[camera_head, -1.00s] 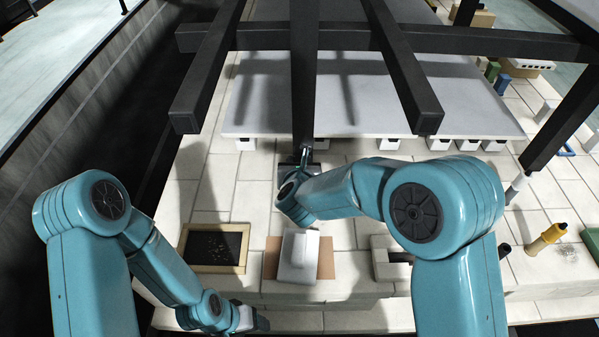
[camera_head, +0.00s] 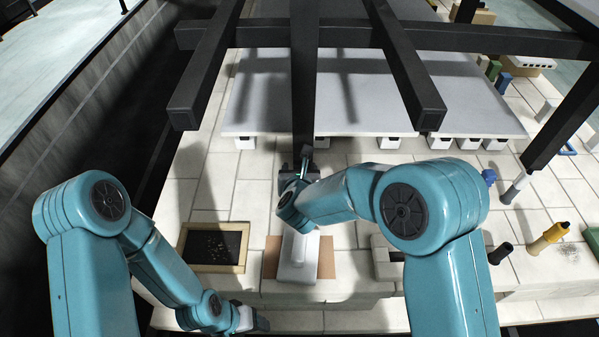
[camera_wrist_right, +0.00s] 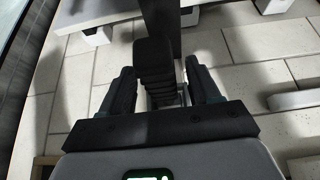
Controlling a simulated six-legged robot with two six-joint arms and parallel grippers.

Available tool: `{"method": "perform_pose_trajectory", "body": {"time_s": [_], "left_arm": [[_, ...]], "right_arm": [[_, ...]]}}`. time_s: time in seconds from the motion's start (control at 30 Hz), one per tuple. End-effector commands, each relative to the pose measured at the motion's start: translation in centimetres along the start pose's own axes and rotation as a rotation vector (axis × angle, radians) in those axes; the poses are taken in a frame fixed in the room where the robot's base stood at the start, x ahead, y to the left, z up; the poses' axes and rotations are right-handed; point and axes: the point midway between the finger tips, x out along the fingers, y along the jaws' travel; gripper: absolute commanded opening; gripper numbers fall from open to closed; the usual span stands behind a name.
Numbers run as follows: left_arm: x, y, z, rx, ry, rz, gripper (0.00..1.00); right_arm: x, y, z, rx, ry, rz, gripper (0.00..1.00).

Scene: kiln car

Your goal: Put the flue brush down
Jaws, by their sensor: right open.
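My right gripper (camera_head: 299,174) is over the pale brick deck, in front of the grey slab and below the dark overhead beam. In the right wrist view its two fingers (camera_wrist_right: 161,92) stand apart. A dark, ridged piece, apparently the flue brush (camera_wrist_right: 154,62), lies between them, with gaps visible on both sides. Its far end is hard to separate from the dark beam behind it. In the head view the brush is mostly hidden by my wrist. My left gripper (camera_head: 256,321) is low at the front edge of the deck, too small and dark to read.
A wood-framed dark tray (camera_head: 213,247) and a grey-white block on a brown board (camera_head: 325,258) lie in front. The grey slab (camera_head: 330,95) stands on white supports behind. Dark beams hang overhead. Bare brick surrounds my right gripper.

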Motion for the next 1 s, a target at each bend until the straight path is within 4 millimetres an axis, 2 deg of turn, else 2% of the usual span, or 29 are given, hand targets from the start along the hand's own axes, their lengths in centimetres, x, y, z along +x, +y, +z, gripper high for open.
{"method": "perform_pose_trajectory", "body": {"time_s": [0.03, 0.13, 0.4, 0.6, 0.77, 1.0], "left_arm": [[-0.6, 0.2, 0.0, 0.0, 0.0, 0.0, 0.63], [-0.3, 0.1, 0.0, 0.0, 0.0, 0.0, 0.63], [-0.1, 0.1, 0.0, 0.0, 0.0, 0.0, 0.63], [-0.1, 0.1, 0.0, 0.0, 0.0, 0.0, 0.63], [-0.1, 0.1, 0.0, 0.0, 0.0, 0.0, 0.63], [-0.1, 0.1, 0.0, 0.0, 0.0, 0.0, 0.63]], "right_arm": [[-0.2, 0.0, 0.4, 0.0, 0.0, 0.0, 0.62], [-1.6, 0.1, 0.3, -0.002, -0.002, 0.002, 0.62], [-8.0, 0.1, 0.3, -0.001, -0.003, 0.003, 0.62], [-11.2, 0.1, 0.2, 0.0, -0.002, 0.001, 0.62], [-12.1, 0.0, 0.2, 0.0, 0.0, 0.0, 0.62], [-12.1, 0.0, 0.2, 0.0, 0.0, 0.0, 0.62]]}}
